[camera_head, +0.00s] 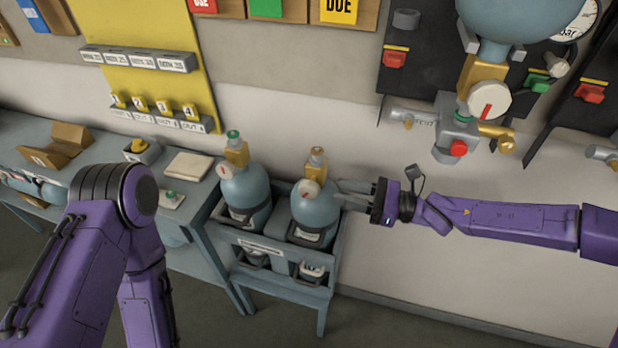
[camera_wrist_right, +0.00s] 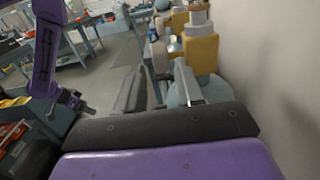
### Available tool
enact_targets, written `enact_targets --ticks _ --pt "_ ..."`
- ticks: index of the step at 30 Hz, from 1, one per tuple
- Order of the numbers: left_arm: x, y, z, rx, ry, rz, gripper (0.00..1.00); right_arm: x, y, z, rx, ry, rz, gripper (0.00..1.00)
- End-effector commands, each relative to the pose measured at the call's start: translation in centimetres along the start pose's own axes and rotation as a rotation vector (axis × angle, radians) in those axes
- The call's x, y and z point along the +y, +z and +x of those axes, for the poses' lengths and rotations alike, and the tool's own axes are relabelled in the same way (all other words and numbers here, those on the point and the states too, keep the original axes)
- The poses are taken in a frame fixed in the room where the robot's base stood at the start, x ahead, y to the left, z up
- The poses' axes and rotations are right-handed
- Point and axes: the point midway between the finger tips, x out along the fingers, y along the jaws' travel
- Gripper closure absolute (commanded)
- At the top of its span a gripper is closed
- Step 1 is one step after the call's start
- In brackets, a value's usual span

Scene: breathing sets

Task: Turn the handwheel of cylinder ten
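Two blue cylinders stand upright in a grey rack (camera_head: 262,278). The left cylinder (camera_head: 247,190) has a green handwheel (camera_head: 233,135) on its yellow valve. The right cylinder (camera_head: 313,208) has a brownish handwheel (camera_head: 318,151) on its valve. I cannot clearly read which is number ten. My right gripper (camera_head: 343,195) is open beside the right cylinder's shoulder, below its handwheel. In the right wrist view its fingers (camera_wrist_right: 158,92) are apart, with a blue cylinder and yellow valves beyond. My left gripper (camera_wrist_right: 85,105) shows small there; its finger state is unclear.
A grey-blue bench (camera_head: 195,218) with a notepad (camera_head: 188,165) and small devices stands left of the rack. A wall panel (camera_head: 420,75) with a regulator and red and green parts hangs at upper right. The wall runs close behind the cylinders.

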Motion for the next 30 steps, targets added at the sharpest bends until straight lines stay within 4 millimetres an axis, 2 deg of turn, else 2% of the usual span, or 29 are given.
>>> enact_targets --ticks 6,10,15,22,25,26,30 --pt "-0.1 -0.7 -1.6 0.000 0.000 0.000 0.23 0.2 0.1 5.2 0.005 0.006 0.003 0.64" --pt "-0.2 -0.9 -2.2 0.000 0.000 0.000 0.23 0.2 0.1 7.4 0.005 0.005 0.001 0.64" --pt "-0.2 -1.0 -2.4 0.000 0.000 0.000 0.23 0.2 -0.2 8.7 0.005 0.003 0.000 0.64" --pt "-0.2 -1.0 -2.4 0.000 0.000 0.000 0.23 0.2 -0.2 8.7 0.005 0.002 -0.001 0.64" --pt "-0.2 -1.0 -2.4 0.000 0.000 0.000 0.23 0.2 -0.2 8.7 0.005 0.003 -0.001 0.96" --pt "-0.2 -1.0 -2.4 0.000 0.000 0.000 0.23 0.2 -0.2 8.7 0.005 0.003 -0.001 1.00" --pt "-0.2 -0.9 -2.2 0.000 0.000 0.000 0.23 0.2 -0.3 8.7 0.003 0.003 -0.001 1.00"
